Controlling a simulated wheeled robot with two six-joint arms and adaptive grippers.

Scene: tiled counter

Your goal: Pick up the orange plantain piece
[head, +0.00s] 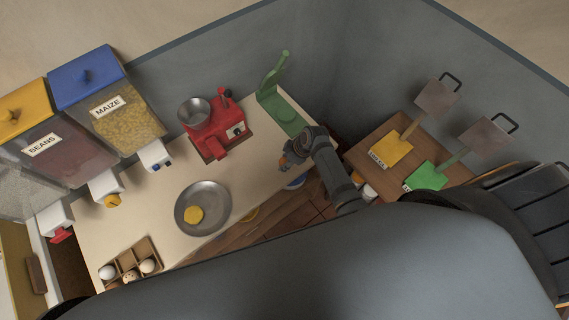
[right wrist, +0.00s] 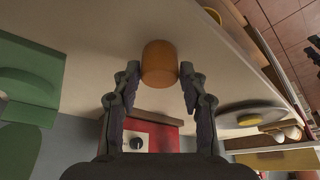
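The orange plantain piece (right wrist: 159,63) is a short, thick cylinder between the two fingertips of my right gripper (right wrist: 160,73) in the right wrist view. Both fingertips appear to touch its sides, so the gripper looks shut on it. In the head view my right gripper (head: 291,158) is over the right part of the cream counter, near its front edge. Only a small orange bit (head: 283,160) of the piece shows there. I cannot tell whether the piece is clear of the counter. My left gripper is not in view.
A grey pan (head: 218,205) holding a yellow round piece (head: 193,214) is left of the gripper. Behind stand a red machine (head: 217,137) with a metal bowl and a green press (head: 280,110). An egg box (head: 126,257) and food dispensers (head: 118,112) are at the left.

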